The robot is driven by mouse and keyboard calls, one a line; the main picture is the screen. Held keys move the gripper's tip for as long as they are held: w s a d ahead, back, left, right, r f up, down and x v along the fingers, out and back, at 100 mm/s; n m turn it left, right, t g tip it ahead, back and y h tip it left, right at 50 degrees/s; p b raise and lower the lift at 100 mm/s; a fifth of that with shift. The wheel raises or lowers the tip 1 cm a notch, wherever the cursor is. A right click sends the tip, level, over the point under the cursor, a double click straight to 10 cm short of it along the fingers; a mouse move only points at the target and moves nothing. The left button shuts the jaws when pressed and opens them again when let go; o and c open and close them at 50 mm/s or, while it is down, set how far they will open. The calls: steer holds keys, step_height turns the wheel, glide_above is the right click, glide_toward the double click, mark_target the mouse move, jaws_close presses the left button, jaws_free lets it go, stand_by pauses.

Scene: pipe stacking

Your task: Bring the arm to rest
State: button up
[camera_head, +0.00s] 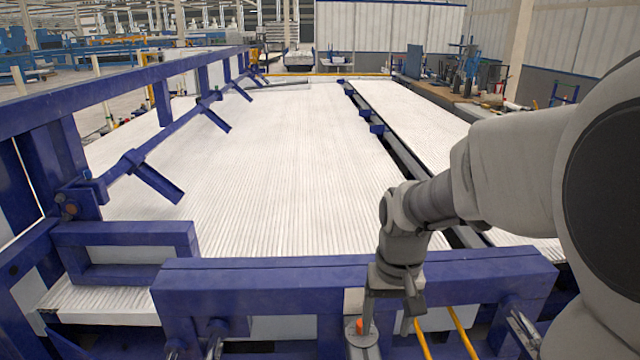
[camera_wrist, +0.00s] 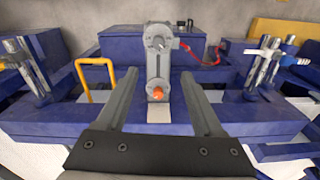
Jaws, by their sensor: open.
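My gripper (camera_wrist: 156,100) shows in the wrist view with its two grey fingers spread apart and nothing held between them. Beyond the fingers is a grey upright fixture (camera_wrist: 158,55) with an orange tip at its lower end. In the head view my arm reaches in from the right, and its wrist hangs down over the blue front beam (camera_head: 250,285). The orange-tipped fixture (camera_head: 361,338) shows just below the wrist there.
A wide bed of white pipes (camera_head: 260,150) fills the middle. A blue frame with slanted bars (camera_head: 160,180) runs along the left. Yellow rails (camera_head: 463,333) stand low by the wrist. A cluttered bench (camera_head: 470,95) is at the back right. Above the pipes is clear.

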steer(key=s+r+n+t+p, duration=0.1)
steer(key=s+r+t, duration=0.4)
steer(key=s+r, duration=0.7)
steer(key=shift+s+d+r+p, duration=0.3)
steer(key=shift+r+p, duration=0.15)
steer(key=shift+p, duration=0.05)
steer(key=c, duration=0.3)
steer(key=shift+s, duration=0.15)
